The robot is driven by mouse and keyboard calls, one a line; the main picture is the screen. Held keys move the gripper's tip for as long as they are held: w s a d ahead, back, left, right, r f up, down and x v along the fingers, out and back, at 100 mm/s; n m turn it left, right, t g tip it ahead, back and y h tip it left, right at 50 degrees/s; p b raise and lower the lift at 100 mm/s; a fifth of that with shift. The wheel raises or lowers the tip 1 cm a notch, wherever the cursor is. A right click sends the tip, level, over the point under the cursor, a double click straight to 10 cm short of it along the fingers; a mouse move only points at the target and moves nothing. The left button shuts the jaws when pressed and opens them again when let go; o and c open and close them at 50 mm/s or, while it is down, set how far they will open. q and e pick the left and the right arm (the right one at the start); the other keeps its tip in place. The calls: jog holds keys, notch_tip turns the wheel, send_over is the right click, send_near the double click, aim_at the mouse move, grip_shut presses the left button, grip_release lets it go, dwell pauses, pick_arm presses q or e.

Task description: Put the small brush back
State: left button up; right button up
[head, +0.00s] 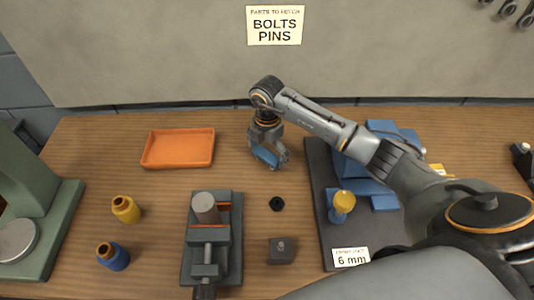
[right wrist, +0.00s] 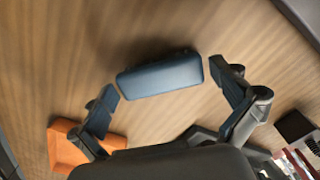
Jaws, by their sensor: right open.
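My right gripper (head: 268,158) is open over the wooden bench, right of the orange tray. In the right wrist view, a blue block-like thing with rounded edges (right wrist: 160,76) lies between the two spread fingers of this gripper (right wrist: 172,108), with visible gaps at both ends. It may be the small brush; no bristles can be made out. In the head view the gripper largely hides it, and blue there may be finger pad or the thing itself. My left gripper is not in view.
An orange tray (head: 178,148) lies left of the gripper. A vise (head: 210,262) holds a grey cylinder (head: 204,207). A yellow jar (head: 126,209), a blue jar (head: 113,257), a black ring (head: 277,204) and a dark block (head: 282,250) stand nearby. Blue parts (head: 367,181) sit on a dark mat (head: 322,172).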

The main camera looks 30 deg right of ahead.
aim_at(267, 154)
notch_tip(267, 154, up, 12)
jog(key=b, duration=0.2)
jog(key=shift+f+b, duration=0.15)
jog(key=shift+b, duration=0.15)
dwell(1.2)
